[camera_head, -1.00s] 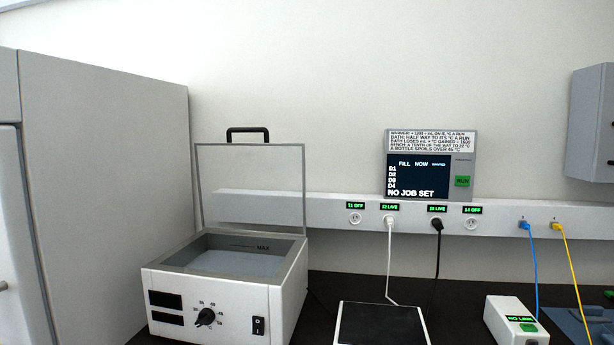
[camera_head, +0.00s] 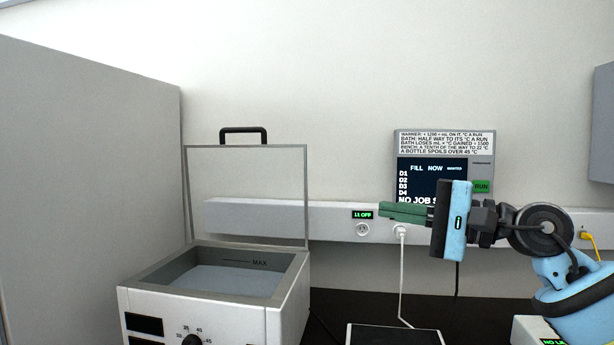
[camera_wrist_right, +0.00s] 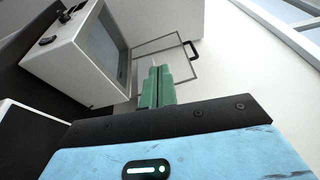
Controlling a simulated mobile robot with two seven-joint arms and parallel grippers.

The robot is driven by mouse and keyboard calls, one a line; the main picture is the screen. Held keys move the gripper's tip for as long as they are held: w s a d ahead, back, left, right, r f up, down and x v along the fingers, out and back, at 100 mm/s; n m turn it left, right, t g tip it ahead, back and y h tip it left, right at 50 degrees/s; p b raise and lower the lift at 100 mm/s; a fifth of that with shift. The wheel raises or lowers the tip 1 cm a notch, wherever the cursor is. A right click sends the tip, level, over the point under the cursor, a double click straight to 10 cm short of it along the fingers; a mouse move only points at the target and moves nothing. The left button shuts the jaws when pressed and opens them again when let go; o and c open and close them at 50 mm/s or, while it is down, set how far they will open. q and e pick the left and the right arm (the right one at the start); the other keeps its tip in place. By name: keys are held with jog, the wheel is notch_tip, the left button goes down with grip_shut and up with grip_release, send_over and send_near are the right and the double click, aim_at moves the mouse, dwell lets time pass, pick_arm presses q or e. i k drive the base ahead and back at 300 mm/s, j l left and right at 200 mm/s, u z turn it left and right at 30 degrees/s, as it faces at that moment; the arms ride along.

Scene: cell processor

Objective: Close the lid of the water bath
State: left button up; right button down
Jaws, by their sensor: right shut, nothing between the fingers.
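The water bath (camera_head: 285,296) is a white box at the lower left of the head view, with water inside below a MAX mark. Its clear, grey-framed lid (camera_head: 306,190) stands upright at the back, open, with a black handle (camera_head: 243,130) on its top edge. My right gripper (camera_head: 383,212) is shut and empty, to the right of the lid and apart from it, fingers pointing left. In the right wrist view the green fingers (camera_wrist_right: 156,80) point toward the bath (camera_wrist_right: 70,55) and the open lid (camera_wrist_right: 197,62). My left gripper is not in view.
A wall rail (camera_head: 270,219) with sockets and plugged cables runs behind the bath. A display panel (camera_head: 432,165) stands above it, partly covered by my right gripper. A dark-topped plate (camera_head: 395,335) lies right of the bath. A tall grey cabinet (camera_head: 90,180) stands at left.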

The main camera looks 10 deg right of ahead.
aim_at(224, 132)
jog(key=i, duration=1.25)
